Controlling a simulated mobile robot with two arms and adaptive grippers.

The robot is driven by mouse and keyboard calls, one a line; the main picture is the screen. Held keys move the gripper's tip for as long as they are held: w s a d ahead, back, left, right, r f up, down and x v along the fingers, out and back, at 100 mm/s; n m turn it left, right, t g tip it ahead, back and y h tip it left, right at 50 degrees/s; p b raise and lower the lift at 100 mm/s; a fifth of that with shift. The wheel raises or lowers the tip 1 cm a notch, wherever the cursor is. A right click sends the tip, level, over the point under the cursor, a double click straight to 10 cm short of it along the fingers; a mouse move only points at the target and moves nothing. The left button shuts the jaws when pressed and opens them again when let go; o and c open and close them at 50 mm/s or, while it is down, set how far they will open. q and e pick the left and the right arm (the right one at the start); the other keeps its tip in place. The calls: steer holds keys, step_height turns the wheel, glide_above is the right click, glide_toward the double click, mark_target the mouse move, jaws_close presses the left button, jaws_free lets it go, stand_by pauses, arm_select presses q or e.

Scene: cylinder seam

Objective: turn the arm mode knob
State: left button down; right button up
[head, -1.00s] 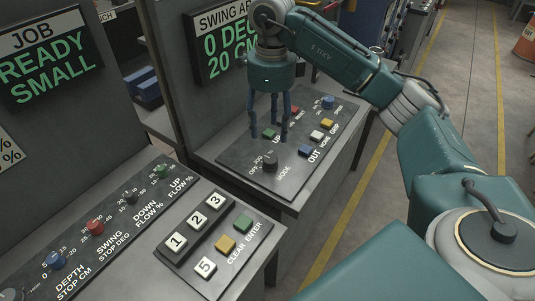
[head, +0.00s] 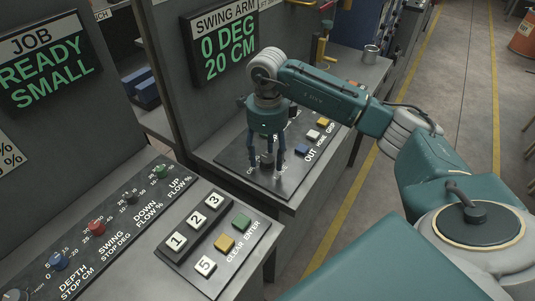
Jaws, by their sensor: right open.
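The dark mode knob (head: 267,160) stands on the sloped arm panel (head: 233,160), and its labels are mostly covered by my gripper. My right gripper (head: 266,164) points down over the knob with its fingers open and spread to either side of it. I cannot tell whether a finger touches the knob. The swing arm display (head: 222,46) behind reads 0 DEG, 20 CM. My left gripper is not in view.
Blue, white and yellow buttons (head: 313,135) sit just right of my gripper on the same panel. A nearer console has a keypad (head: 190,243) and several coloured knobs. A metal cup (head: 371,54) stands on the far bench.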

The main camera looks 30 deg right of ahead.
steer(key=c, duration=1.2)
steer(key=shift+o, duration=0.2)
steer(key=shift+f+n+b, duration=0.1)
steer(key=shift+n+b, duration=0.8)
steer(key=n+b, duration=0.1)
steer(key=n, duration=0.1)
steer(key=shift+n+b, duration=0.3)
steer(key=shift+b, duration=0.05)
steer(key=shift+n+b, duration=1.15)
steer(key=shift+n, duration=1.05)
steer(key=shift+r, duration=0.2)
steer(key=o, duration=1.2)
steer(key=shift+c, duration=0.2)
